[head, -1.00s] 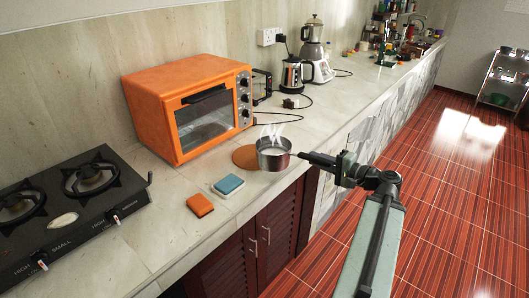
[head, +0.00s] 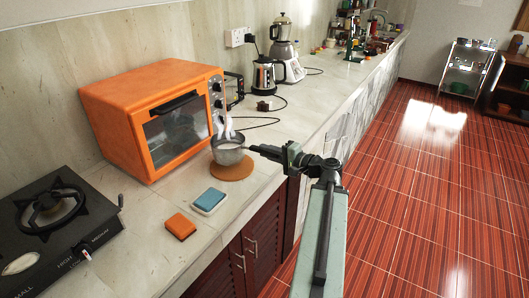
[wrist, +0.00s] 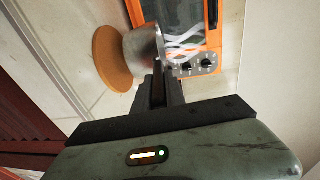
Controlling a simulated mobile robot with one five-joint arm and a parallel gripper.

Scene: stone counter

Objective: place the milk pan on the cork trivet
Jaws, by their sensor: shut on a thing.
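The steel milk pan (head: 229,154), with pale contents and white steam above it, overlaps the back part of the round cork trivet (head: 232,172) in the head view. I cannot tell whether it touches the cork or hangs just above it. My gripper (head: 256,149) is shut on the pan's handle from the right. In the wrist view the fingers (wrist: 160,84) point at the pan (wrist: 141,45), and the trivet (wrist: 108,62) shows to the left, partly hidden by the pan. The handle is mostly hidden by the fingers.
An orange toaster oven (head: 150,115) stands close behind the pan. A blue-and-white sponge (head: 209,201) and an orange block (head: 180,226) lie in front. A black gas stove (head: 55,225) is at left; a kettle (head: 264,76) and a blender (head: 286,50) stand further back.

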